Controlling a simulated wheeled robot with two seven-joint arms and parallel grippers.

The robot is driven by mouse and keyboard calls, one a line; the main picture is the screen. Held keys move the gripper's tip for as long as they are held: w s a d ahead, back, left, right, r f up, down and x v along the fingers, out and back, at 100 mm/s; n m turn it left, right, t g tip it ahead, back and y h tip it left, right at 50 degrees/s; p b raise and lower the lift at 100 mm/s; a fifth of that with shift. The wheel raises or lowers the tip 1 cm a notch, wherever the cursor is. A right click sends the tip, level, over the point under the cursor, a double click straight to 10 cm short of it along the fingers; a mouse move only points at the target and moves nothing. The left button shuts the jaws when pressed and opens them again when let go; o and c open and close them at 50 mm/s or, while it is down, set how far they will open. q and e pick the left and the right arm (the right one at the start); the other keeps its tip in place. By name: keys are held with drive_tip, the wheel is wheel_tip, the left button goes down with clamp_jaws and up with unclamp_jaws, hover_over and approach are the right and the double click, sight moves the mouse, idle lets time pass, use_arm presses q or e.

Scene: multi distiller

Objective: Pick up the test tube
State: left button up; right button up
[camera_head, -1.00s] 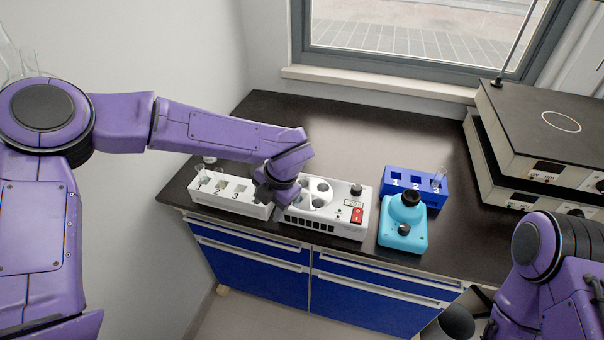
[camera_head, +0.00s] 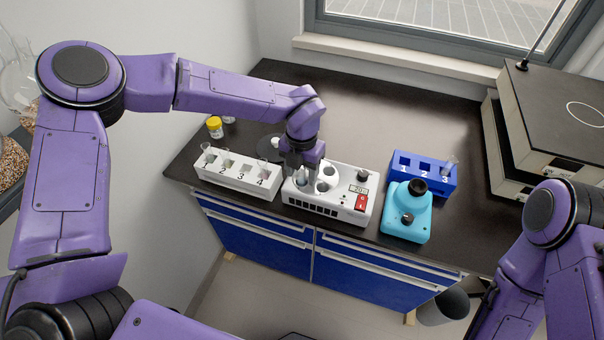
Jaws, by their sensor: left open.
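My left gripper (camera_head: 298,167) is open and points down over the left part of the white device (camera_head: 340,203). Its fingers cover part of that device's round wells. A pale tube-like shape shows between or beside the fingers, too small to tell if it is a test tube or a well. One clear test tube (camera_head: 208,152) stands in slot 1 of the white numbered rack (camera_head: 232,184). Another clear test tube (camera_head: 449,164) stands in slot 3 of the blue numbered rack (camera_head: 433,190). My right arm shows at the lower right, but its gripper is out of view.
A cyan mixer (camera_head: 407,222) stands right of the white device, in front of the blue rack. A yellow-lidded jar (camera_head: 214,126) and a dark round object (camera_head: 270,148) are behind the white rack. Stacked hotplates (camera_head: 550,115) fill the right back. The bench middle is clear.

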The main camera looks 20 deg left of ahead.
use_arm(q)
drive_tip(key=shift+s, duration=0.1)
clamp_jaws()
